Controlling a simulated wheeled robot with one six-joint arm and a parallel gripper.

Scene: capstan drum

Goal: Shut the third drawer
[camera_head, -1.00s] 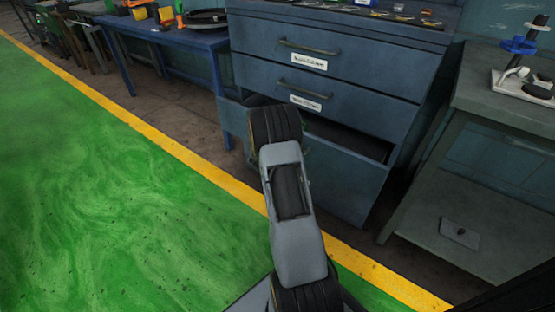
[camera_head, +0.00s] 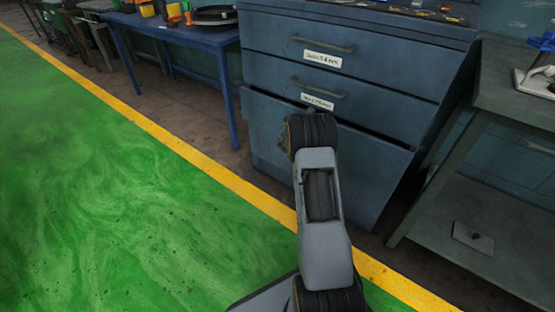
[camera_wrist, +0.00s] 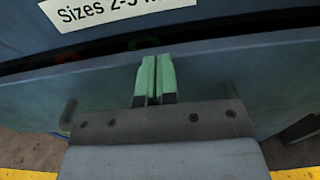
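The third drawer (camera_head: 372,182) is the lowest of the blue cabinet, below two handled drawers. It stands slightly open, with a narrow dark gap along its top edge. In the wrist view its front (camera_wrist: 235,78) spans the picture below a dark gap. My gripper (camera_wrist: 155,62) has its green fingertips together, with nothing visible between them. They overlap the upper part of the drawer front; I cannot tell if they touch it. In the head view my arm hides the fingers and part of the drawer.
The second drawer (camera_head: 375,103) and top drawer (camera_head: 400,62) look shut, each with a handle and white label. A blue table (camera_head: 185,35) stands left and a grey shelved bench (camera_head: 500,190) right. Green floor with a yellow line (camera_head: 190,153) lies open at the left.

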